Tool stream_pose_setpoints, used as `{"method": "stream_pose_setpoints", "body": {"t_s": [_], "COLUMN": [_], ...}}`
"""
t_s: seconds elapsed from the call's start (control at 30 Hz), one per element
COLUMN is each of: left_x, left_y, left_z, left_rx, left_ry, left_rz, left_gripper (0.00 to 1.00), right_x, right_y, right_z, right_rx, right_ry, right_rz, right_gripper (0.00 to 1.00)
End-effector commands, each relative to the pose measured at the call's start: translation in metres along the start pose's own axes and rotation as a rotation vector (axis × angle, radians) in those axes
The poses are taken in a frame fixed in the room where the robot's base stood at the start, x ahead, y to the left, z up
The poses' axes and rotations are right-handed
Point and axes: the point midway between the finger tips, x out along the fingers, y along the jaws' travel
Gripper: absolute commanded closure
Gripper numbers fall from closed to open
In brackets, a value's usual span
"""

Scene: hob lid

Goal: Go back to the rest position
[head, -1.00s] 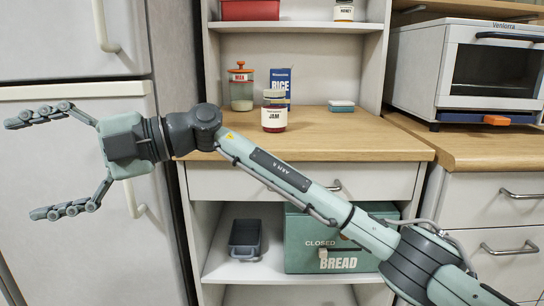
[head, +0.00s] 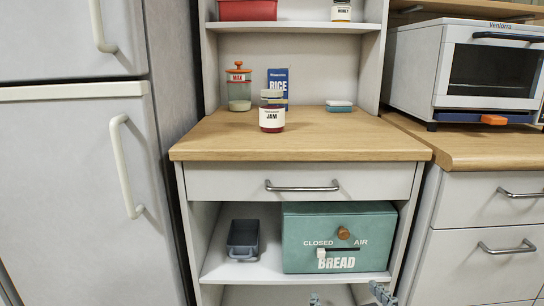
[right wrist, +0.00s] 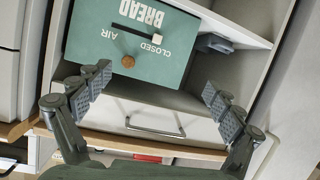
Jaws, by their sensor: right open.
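Only the two fingertips of my right gripper (head: 348,297) show at the bottom edge of the head view, low in front of the cabinet's lower shelf. In the right wrist view the right gripper (right wrist: 157,82) is open, its fingers wide apart with nothing between them. The green bread box (right wrist: 165,35) appears upside down beyond the fingers there. In the head view the bread box (head: 300,225) sits on the lower shelf, with a round wooden knob and a white slider knob under the word CLOSED. My left gripper is in no view.
A jam jar (head: 272,112), a MAX jar (head: 239,90), a rice box (head: 280,80) and a small teal-and-white item (head: 339,106) stand on the wooden counter (head: 300,142). A grey bin (head: 243,238) is beside the bread box. A fridge (head: 70,200) is left, a toaster oven (head: 465,70) right.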

Motion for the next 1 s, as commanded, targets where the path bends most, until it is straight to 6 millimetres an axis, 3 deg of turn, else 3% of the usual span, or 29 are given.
{"method": "stream_pose_setpoints", "body": {"t_s": [0.03, 0.2, 0.6, 0.77, 1.0], "left_x": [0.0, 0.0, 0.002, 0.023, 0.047], "left_y": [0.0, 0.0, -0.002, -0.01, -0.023], "left_z": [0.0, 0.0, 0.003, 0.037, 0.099], "left_rx": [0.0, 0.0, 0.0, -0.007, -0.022], "left_ry": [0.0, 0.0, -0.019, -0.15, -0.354], "left_rz": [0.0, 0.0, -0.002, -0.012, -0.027], "left_gripper": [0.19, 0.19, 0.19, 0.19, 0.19], "right_x": [-0.012, -0.047, -0.117, -0.113, -0.123], "right_y": [0.007, 0.023, 0.041, 0.052, 0.069], "right_z": [0.023, 0.077, 0.152, 0.191, 0.255], "right_rx": [-0.004, -0.02, -0.061, -0.057, -0.046], "right_ry": [-0.07, -0.252, -0.552, -0.676, -0.877], "right_rz": [0.007, 0.014, -0.007, 0.01, 0.036], "right_gripper": [0.07, 0.07, 0.07, 0.07, 0.07]}}
